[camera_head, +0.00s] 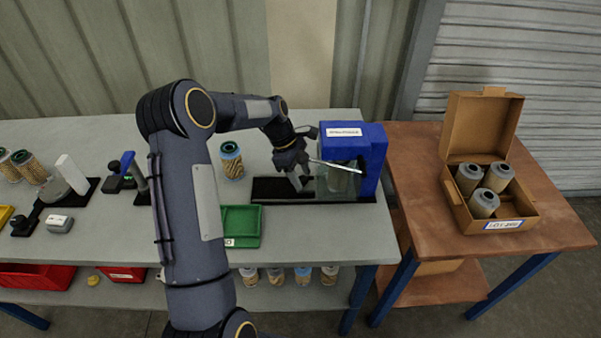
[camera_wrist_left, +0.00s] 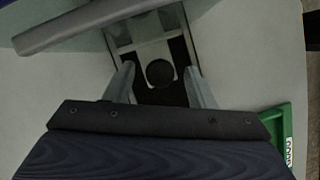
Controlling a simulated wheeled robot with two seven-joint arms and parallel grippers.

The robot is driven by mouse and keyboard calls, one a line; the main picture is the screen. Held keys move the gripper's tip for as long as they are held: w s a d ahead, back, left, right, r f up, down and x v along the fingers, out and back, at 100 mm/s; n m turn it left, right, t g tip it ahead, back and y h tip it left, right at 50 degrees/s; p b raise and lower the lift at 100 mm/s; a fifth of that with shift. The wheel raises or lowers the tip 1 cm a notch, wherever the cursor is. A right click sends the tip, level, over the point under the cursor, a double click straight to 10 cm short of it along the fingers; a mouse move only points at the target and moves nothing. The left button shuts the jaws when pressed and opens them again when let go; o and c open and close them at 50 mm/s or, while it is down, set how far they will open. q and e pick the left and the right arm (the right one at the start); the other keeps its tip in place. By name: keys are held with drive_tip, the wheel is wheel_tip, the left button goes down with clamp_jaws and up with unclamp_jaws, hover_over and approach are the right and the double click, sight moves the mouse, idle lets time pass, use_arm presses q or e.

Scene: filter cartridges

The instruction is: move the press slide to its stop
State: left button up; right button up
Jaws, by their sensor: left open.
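The press (camera_head: 372,150) is a blue frame with a white label, standing at the right end of the grey bench. Its black base track (camera_head: 268,190) runs left from under the frame. My left gripper (camera_head: 301,182) is low over the track, just left of the frame, pointing down. In the left wrist view my gripper's fingers (camera_wrist_left: 158,80) are apart, one each side of a round dark knob (camera_wrist_left: 160,72) on a light slide plate (camera_wrist_left: 150,28). I cannot tell whether the fingers touch the knob. My right gripper is not in view.
A clear guard with a pale bar (camera_head: 338,165) slants out from the press near my gripper; the bar (camera_wrist_left: 90,28) crosses the wrist view's upper left. A green tray (camera_head: 243,226) and a filter cartridge (camera_head: 231,161) are nearby. A cardboard box (camera_head: 520,218) holds cartridges on the brown table.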

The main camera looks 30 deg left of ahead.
use_arm(q)
drive_tip(key=shift+c, duration=0.4)
clamp_jaws()
drive_tip(key=s+a, duration=0.2)
drive_tip(key=a, duration=0.2)
drive_tip(key=s+a, duration=0.2)
drive_tip(key=a, duration=0.1)
drive_tip(key=s+a, duration=0.3)
drive_tip(key=a, duration=0.1)
drive_tip(key=shift+a, duration=0.3)
drive_tip(key=shift+o, duration=0.4)
unclamp_jaws()
drive_tip(key=v, duration=0.8)
drive_tip(key=shift+f, duration=0.1)
